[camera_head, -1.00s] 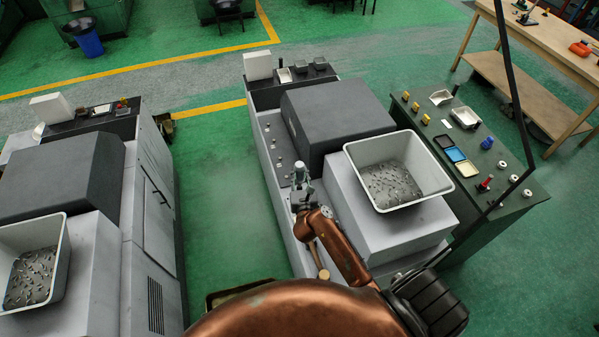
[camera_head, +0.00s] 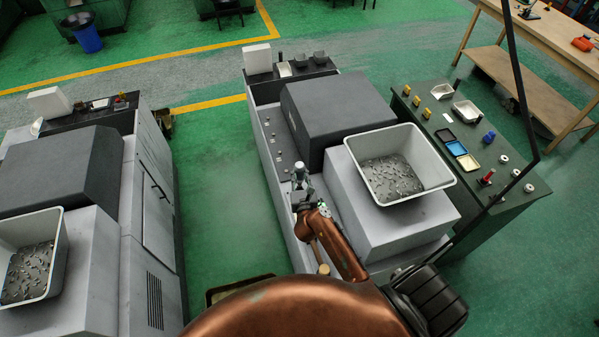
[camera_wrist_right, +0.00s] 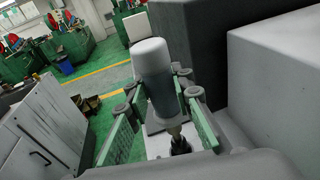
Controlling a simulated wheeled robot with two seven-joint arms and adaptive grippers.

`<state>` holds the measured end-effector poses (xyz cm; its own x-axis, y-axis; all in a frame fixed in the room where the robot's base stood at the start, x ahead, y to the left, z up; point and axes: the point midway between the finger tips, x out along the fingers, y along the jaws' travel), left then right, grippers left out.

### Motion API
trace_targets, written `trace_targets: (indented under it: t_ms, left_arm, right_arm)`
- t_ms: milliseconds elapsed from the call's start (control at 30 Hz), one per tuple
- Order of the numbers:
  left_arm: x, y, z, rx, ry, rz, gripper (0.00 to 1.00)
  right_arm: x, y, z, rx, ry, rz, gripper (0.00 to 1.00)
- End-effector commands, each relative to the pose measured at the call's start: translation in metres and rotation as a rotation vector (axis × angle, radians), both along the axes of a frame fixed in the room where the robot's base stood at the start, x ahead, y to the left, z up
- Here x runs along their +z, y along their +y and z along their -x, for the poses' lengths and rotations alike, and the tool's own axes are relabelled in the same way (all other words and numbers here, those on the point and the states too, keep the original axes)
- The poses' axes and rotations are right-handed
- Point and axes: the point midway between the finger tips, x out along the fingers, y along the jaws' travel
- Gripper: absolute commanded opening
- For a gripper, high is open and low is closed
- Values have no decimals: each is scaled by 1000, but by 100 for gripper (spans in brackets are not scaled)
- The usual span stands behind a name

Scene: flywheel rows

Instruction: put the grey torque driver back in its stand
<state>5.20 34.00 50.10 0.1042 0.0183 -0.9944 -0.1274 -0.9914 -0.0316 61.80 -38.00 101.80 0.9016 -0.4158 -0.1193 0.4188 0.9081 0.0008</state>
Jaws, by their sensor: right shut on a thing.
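The grey torque driver (camera_head: 299,174) is upright in my right gripper (camera_head: 300,192), over the left ledge of the middle machine. In the right wrist view the driver (camera_wrist_right: 155,75) shows a pale rounded cap, a grey-blue body and a brass-coloured lower end. The right gripper's green-padded fingers (camera_wrist_right: 160,112) are shut on it from both sides. A small black piece (camera_wrist_right: 180,146) shows just under the brass end; I cannot tell whether it is the driver's tip or part of the stand. I cannot make out the stand clearly. My left gripper is not in view.
The middle machine has a dark hood (camera_head: 335,108) and a white tray of metal parts (camera_head: 440,172) right of the gripper. A wooden-handled tool (camera_head: 317,252) is close to my arm. A green bench (camera_head: 470,185) stands at right. Green floor (camera_head: 225,190) lies open at left.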

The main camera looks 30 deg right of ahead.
Motion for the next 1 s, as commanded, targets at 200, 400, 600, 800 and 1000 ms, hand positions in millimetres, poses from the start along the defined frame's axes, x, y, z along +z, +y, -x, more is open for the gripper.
trace_targets:
  t_ms: [200, 400, 600, 800, 1000]
  left_arm:
    - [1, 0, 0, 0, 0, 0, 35]
    - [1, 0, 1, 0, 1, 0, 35]
    - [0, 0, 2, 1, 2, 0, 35]
    - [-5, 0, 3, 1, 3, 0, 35]
    - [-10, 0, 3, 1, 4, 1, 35]
  right_arm:
    - [1, 0, -1, 1, -3, 0, 0]
    - [1, 0, -1, 1, -3, 1, 0]
    - [1, 0, -1, 1, -3, 1, 0]
    - [-6, 0, -1, 1, -3, 0, 0]
    - [-13, 1, -1, 1, -3, 1, 0]
